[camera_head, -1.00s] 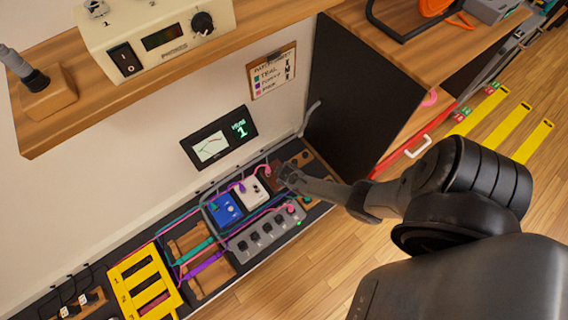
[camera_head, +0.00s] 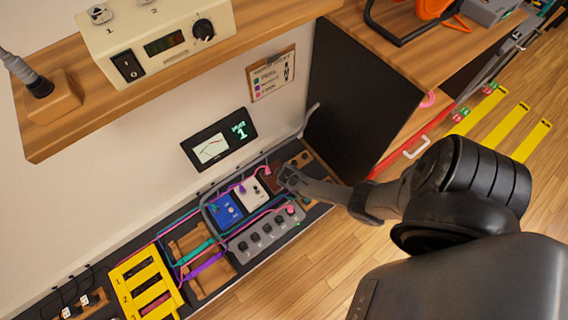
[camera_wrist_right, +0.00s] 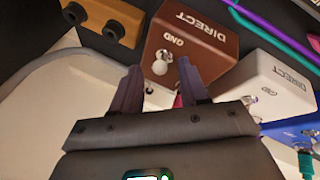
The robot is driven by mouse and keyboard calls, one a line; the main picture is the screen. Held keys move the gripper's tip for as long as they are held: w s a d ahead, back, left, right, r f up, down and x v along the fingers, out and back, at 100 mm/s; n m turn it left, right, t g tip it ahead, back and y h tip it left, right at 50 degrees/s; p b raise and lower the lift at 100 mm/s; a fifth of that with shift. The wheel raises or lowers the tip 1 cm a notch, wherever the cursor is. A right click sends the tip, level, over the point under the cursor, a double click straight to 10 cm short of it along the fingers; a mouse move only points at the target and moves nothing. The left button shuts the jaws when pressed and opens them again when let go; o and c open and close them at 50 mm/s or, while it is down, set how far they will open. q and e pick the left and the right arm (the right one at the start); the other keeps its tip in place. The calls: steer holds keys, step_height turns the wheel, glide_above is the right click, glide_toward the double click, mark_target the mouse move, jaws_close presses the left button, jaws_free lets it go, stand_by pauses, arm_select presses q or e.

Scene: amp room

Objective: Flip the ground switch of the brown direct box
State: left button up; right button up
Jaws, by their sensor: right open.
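The brown direct box (camera_wrist_right: 205,40) is in the upper middle of the right wrist view, marked DIRECT and GND. Its ground switch (camera_wrist_right: 160,64), a small pale metal toggle, stands below the GND label. My right gripper (camera_wrist_right: 159,72) is open, with one dark fingertip on each side of the toggle; I cannot tell whether either touches it. In the head view my right gripper (camera_head: 288,178) reaches over the brown box (camera_head: 274,170), hiding part of it. My left gripper is not in view.
A white direct box (camera_wrist_right: 270,85) stands close beside the brown one, with a blue box (camera_head: 226,209) beyond. Cables and a grey pedal (camera_head: 262,233) lie in front. A wooden block (camera_wrist_right: 105,20) and black cabinet (camera_head: 345,105) flank the other side.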

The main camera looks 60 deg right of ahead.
steer(key=p+v, duration=0.6)
steer(key=v, duration=0.3)
steer(key=shift+s+r, duration=0.15)
steer(key=shift+a, duration=0.1)
steer(key=shift+p, duration=0.3)
